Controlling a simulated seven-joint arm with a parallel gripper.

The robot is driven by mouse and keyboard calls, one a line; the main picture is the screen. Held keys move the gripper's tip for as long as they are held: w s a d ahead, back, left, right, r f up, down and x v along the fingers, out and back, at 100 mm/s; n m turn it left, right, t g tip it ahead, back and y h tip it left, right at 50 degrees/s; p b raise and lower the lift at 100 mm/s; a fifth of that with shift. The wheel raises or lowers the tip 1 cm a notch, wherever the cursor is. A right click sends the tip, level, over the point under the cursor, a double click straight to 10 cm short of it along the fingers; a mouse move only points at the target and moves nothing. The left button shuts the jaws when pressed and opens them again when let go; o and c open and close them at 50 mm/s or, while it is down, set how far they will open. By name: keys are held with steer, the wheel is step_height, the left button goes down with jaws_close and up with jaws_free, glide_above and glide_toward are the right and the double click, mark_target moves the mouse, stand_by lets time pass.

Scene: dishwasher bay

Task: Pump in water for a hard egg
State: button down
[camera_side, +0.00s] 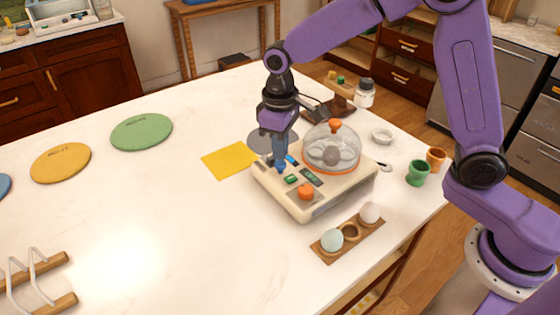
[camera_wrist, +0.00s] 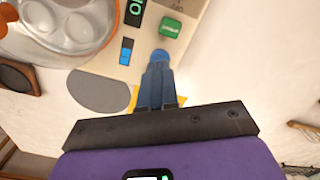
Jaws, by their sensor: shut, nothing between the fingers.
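The cream egg cooker (camera_side: 310,206) stands on the white table, with a clear, orange-rimmed dome (camera_side: 342,145) over one greyish egg (camera_side: 331,156). Its front has an orange knob (camera_side: 306,191), a green button (camera_side: 291,179), which also shows in the wrist view (camera_wrist: 170,28), and a display (camera_wrist: 134,8). A narrow gauge (camera_wrist: 126,51) is mostly blue, with a darker upper part. My gripper (camera_side: 281,167) is shut and empty, pointing down at the cooker's left part. Its fingertips meet or cover a bright blue round part (camera_wrist: 160,57); I cannot tell whether it is pressed.
A wooden holder (camera_side: 350,242) with a pale teal egg and a pale pink egg lies in front. A yellow sheet (camera_side: 230,160) and a grey disc (camera_side: 262,142) lie left of the cooker. Green and orange cups (camera_side: 418,173) stand right.

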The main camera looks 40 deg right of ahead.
steer(key=shift+f, duration=1.2)
stand_by(0.5)
steer(key=shift+r, duration=1.35)
step_height(320, 180, up, 15)
stand_by(0.8)
steer(key=s+d+f+n, duration=0.2)
steer(key=s+d+f, duration=0.2)
steer(key=s, duration=0.5)
steer(key=s+d+f+n, duration=0.2)
steer(key=s+d+f, duration=0.2)
steer(key=s, duration=0.5)
steer(key=s+d+f+n, duration=0.2)
steer(key=s+d+f, duration=0.2)
steer(key=s, duration=0.6)
steer(key=shift+d+n, duration=0.3)
steer(key=shift+d, duration=0.8)
